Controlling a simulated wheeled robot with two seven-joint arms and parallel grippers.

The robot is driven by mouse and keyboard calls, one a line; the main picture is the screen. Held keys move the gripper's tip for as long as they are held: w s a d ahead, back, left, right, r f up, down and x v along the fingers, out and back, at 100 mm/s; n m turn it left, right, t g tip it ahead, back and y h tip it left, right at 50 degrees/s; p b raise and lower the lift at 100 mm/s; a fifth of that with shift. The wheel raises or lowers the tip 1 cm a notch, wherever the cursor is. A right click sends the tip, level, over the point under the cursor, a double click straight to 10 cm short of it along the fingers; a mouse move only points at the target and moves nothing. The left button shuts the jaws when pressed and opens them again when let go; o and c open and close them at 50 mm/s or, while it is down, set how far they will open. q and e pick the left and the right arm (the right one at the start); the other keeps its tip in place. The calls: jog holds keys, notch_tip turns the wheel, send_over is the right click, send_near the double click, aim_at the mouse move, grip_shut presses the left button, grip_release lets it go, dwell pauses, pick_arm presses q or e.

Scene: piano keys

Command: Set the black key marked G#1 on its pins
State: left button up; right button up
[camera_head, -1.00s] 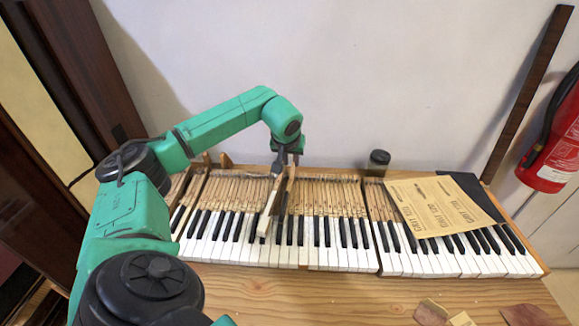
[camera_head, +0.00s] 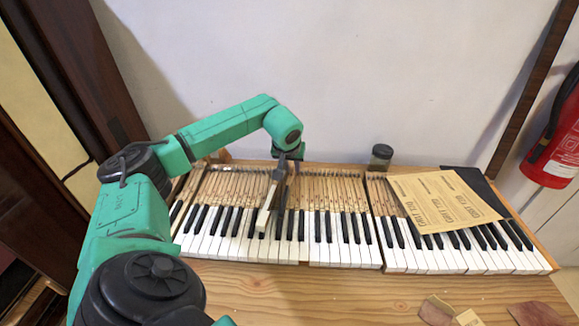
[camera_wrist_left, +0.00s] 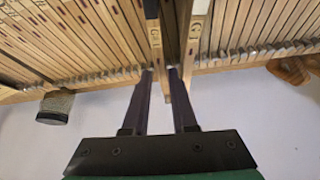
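The black key marked G#1 (camera_wrist_left: 155,38) is a pale wooden stick with a black top at its front end. In the left wrist view its bare rear part lies between the fingers of my left gripper (camera_wrist_left: 160,72), which look closed on its sides. In the head view my left gripper (camera_head: 288,170) is low over the rear of the keyboard, with the black top (camera_head: 283,200) among the raised keys. Beside it, a white-topped key (camera_head: 268,207) stands proud of its neighbours; its stick bears a letter label (camera_wrist_left: 197,30). The pins under the G#1 key are hidden. My right gripper is out of view.
The keyboard (camera_head: 335,255) lies on a wooden bench (camera_head: 300,288). Paper sheets (camera_head: 440,200) cover part of its right side. A small dark jar (camera_head: 381,157) stands behind it. Scraps (camera_head: 436,310) lie at the front right. A wall rises close behind.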

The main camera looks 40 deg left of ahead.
pick_arm(q)
jog(key=shift+f+b, duration=0.3)
jog(key=shift+f, duration=0.4)
grip_shut()
dwell(1.4)
